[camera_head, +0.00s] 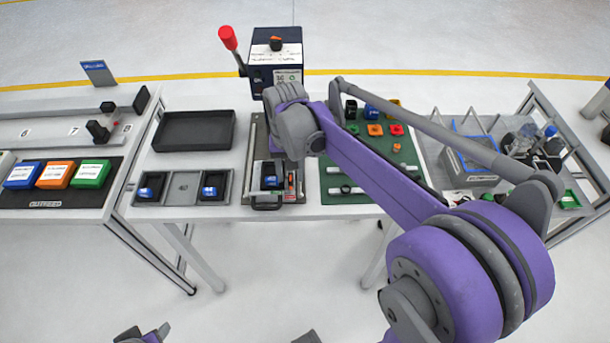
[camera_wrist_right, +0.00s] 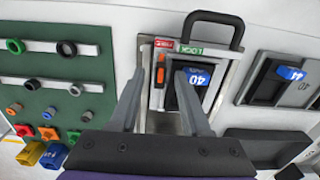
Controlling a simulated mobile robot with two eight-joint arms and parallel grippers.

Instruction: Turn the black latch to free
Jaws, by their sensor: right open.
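A sliding fixture (camera_wrist_right: 172,112) with a black U-shaped handle (camera_wrist_right: 211,18) lies below my right gripper (camera_wrist_right: 160,73). It holds a dark block with a blue label marked 40 (camera_wrist_right: 198,77). A red label (camera_wrist_right: 164,43) and a green label (camera_wrist_right: 190,49) sit at its handle end. A small black and orange piece (camera_wrist_right: 160,74), possibly the latch, shows between my right fingertips; I cannot tell its setting. The right fingers are open, pointing down over the fixture, with no clear contact. In the head view, the right wrist hides part of the fixture (camera_head: 265,200).
A green board (camera_head: 350,197) with rods and coloured parts lies to the right. A grey holder (camera_head: 181,187) with blue-labelled blocks and a black tray (camera_head: 195,131) are to the left. A dark box with a red-knobbed lever (camera_head: 276,60) stands behind.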

